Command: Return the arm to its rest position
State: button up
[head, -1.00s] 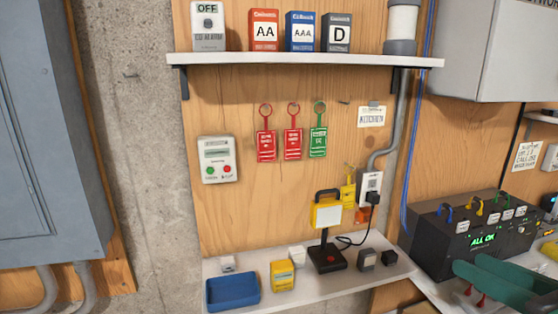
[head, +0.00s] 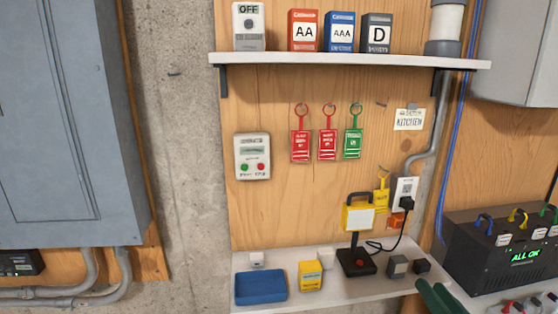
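No gripper fingers can be made out in the head view, so I cannot see whether my gripper is open or holds anything. A dark green rounded shape (head: 440,299) shows at the bottom edge, right of centre, and is cut off by the frame. I cannot tell whether it is part of my arm. It overlaps the right end of the lower shelf in the picture.
The lower shelf (head: 330,298) holds a blue tray (head: 261,287), a yellow box (head: 311,277), a yellow-headed device on a black base (head: 357,263) and small blocks. The upper shelf (head: 350,60) holds battery boxes. A black unit (head: 500,249) reads ALL OK at right.

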jog(key=w+a+f+m+h, duration=0.1)
jog(key=a+f+m, duration=0.1)
jog(key=a+f, duration=0.45)
jog(key=w+a+f+m+h, duration=0.1)
jog(key=w+a+f+m, duration=0.15)
jog(key=f, duration=0.75)
jog(key=s+a+f+g+h, duration=0.2)
jog(key=s+a+f, duration=0.4)
jog(key=a+f, duration=0.35)
jog(key=s+a+f+n, duration=0.1)
jog(key=s+a+f, duration=0.3)
jog(key=s, duration=0.2)
jog(key=s+a+f+n, duration=0.2)
jog(key=s+a+f, duration=0.2)
jog(key=s, duration=0.2)
jog(key=s+a+r+n+y, duration=0.2)
jog(key=s+a+n, duration=0.4)
jog(key=s, duration=0.8)
jog(key=shift+a+y, duration=0.45)
jog(key=shift+y, duration=0.35)
jog(key=shift+d, duration=0.2)
jog(key=shift+w, duration=0.25)
jog(key=shift+s+a, duration=0.15)
jog(key=shift+a, duration=0.05)
